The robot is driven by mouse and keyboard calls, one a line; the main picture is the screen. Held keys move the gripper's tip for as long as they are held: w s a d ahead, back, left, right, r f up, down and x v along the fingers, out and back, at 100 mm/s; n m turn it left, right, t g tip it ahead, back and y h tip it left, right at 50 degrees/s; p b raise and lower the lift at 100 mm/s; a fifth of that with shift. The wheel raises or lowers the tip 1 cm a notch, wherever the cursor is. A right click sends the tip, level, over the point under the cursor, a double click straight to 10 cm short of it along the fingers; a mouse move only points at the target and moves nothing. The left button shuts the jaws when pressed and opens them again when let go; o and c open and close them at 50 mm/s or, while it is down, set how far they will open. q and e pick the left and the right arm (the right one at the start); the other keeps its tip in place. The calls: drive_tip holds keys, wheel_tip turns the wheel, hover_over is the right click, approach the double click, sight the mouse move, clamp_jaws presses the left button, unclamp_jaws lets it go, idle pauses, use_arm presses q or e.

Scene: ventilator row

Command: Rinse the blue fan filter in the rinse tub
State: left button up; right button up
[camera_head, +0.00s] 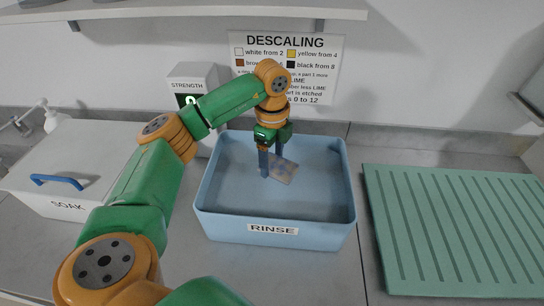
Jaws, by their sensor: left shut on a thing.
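The rinse tub (275,231) is a light blue open tub with a RINSE label on its front wall, standing in the middle of the counter. My left gripper (272,168) reaches down into the tub from above, its fingers pointing down. It is shut on a flat, thin piece with a greyish face and bluish patches, which I take to be the fan filter (285,172). The filter is tilted inside the tub, and part of it is hidden by the fingers. I cannot tell whether it touches the tub floor or any water. My right gripper is not in view.
A white lidded box marked SOAK (68,206) with a blue handle stands left. A green ribbed drain mat (455,228) lies right. A shelf (180,10) hangs above.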

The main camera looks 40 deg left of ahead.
sight(272, 163)
use_arm(q)
wheel_tip(272, 163, down, 8)
drive_tip(key=b, duration=0.6)
drive_tip(key=shift+r, duration=0.2)
drive_tip(key=shift+s+r, duration=0.1)
drive_tip(key=shift+r, duration=0.05)
idle(4.6)
wheel_tip(272, 163, up, 12)
drive_tip(key=p, duration=1.1)
drive_tip(key=shift+r+p, duration=0.2)
drive_tip(key=shift+p, duration=0.1)
drive_tip(key=shift+f, duration=0.15)
